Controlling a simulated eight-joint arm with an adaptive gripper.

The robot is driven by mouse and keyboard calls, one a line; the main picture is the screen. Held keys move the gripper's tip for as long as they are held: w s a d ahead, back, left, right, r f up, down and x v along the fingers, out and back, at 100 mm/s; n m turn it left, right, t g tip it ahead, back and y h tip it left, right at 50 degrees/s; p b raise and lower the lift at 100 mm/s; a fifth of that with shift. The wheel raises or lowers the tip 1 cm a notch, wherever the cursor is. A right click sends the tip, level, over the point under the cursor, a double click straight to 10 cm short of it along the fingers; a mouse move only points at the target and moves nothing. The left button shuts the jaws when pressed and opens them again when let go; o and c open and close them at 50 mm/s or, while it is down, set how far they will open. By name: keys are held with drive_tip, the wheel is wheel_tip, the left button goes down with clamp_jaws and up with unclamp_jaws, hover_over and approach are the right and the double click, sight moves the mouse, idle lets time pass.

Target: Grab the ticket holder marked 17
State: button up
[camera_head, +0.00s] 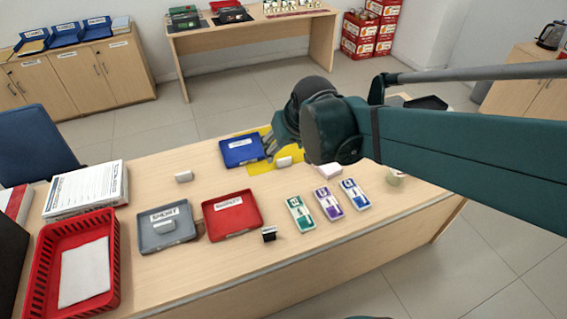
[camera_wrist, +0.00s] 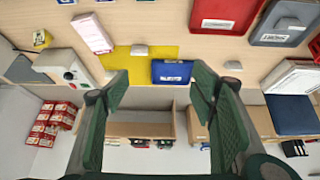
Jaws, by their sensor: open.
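Three ticket holders lie in a row on the counter in the head view: a green one (camera_head: 300,213), a purple one (camera_head: 328,203) and a blue one (camera_head: 355,193). Each has white panels with dark marks too small to read, so I cannot tell which is marked 17. My gripper (camera_head: 272,143) is above the yellow mat, behind and left of the holders. In the wrist view my gripper (camera_wrist: 160,88) has its fingers wide apart with nothing between them.
A blue tray (camera_head: 241,150) lies by the yellow mat (camera_head: 290,165). Red (camera_head: 232,214) and grey (camera_head: 167,228) trays lie left of the holders. A small dark stamp-like object (camera_head: 269,234) stands near the front edge. A red basket (camera_head: 110,290) is at left.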

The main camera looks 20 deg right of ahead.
drive_tip(key=w+d+f+g, duration=0.1)
drive_tip(key=w+d+f, duration=0.3)
drive_tip(key=w+f, duration=0.7)
drive_tip(key=b, duration=0.1)
hover_over(286, 161)
drive_tip(key=s, duration=0.2)
wheel_tip(286, 161, down, 11)
drive_tip(key=shift+w+a+g, duration=0.25)
drive_tip(key=shift+g, duration=0.15)
drive_tip(key=shift+f, duration=0.1)
drive_tip(key=shift+b+x, duration=0.45)
drive_tip(key=shift+x, duration=0.8)
drive_tip(key=shift+b+x, duration=0.75)
drive_tip(key=shift+x, duration=1.85)
drive_tip(key=shift+w, duration=0.15)
drive_tip(key=c, duration=1)
